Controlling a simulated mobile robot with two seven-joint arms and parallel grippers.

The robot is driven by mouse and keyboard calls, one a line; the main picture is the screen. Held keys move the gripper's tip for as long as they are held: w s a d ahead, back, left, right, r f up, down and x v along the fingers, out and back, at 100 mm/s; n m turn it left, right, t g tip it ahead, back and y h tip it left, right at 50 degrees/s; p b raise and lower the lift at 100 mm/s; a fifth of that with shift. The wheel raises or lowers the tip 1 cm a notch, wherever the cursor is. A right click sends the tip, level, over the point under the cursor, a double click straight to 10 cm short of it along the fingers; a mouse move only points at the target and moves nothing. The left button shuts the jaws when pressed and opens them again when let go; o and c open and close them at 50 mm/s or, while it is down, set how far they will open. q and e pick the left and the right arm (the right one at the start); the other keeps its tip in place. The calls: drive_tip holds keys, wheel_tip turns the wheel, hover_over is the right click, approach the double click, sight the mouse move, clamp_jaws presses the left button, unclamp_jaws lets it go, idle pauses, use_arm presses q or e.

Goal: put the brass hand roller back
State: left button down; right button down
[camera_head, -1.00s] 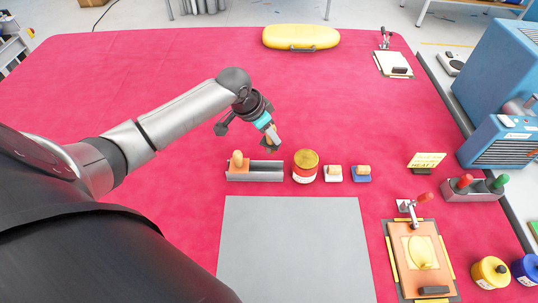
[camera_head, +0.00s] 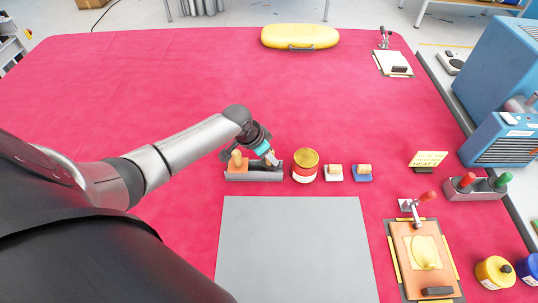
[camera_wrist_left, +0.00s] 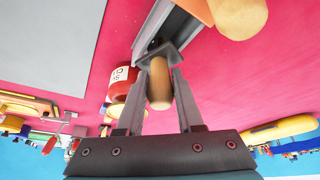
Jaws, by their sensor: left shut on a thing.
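My left gripper (camera_head: 270,161) is low over the right part of a grey metal tray (camera_head: 265,177). In the left wrist view it (camera_wrist_left: 158,95) is shut on the light wooden handle of the hand roller (camera_wrist_left: 159,82). The handle points back between the fingers, and a dark grey bracket or tray end shows just past it. The brass part of the roller is hidden, so I cannot tell whether it touches the tray floor. My right gripper is not in view.
An orange block with a wooden knob (camera_head: 236,163) stands in the tray's left part. A red tin with a brass-coloured lid (camera_head: 305,165) stands close to the tray's right. Two small wooden-handled blocks (camera_head: 347,172) are further right. A grey mat (camera_head: 295,245) lies in front.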

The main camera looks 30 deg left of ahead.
use_arm(q)
drive_tip(key=shift+f, duration=0.45)
drive_tip(key=c, duration=0.5)
unclamp_jaws()
drive_tip(key=shift+c, duration=0.2)
drive_tip(key=shift+r, duration=0.2)
drive_tip(key=p+v, duration=0.2)
drive_tip(key=v, duration=1)
drive_tip(key=shift+r+p, duration=0.25)
drive_tip(key=shift+p, duration=0.05)
drive_tip(key=shift+s, duration=0.1)
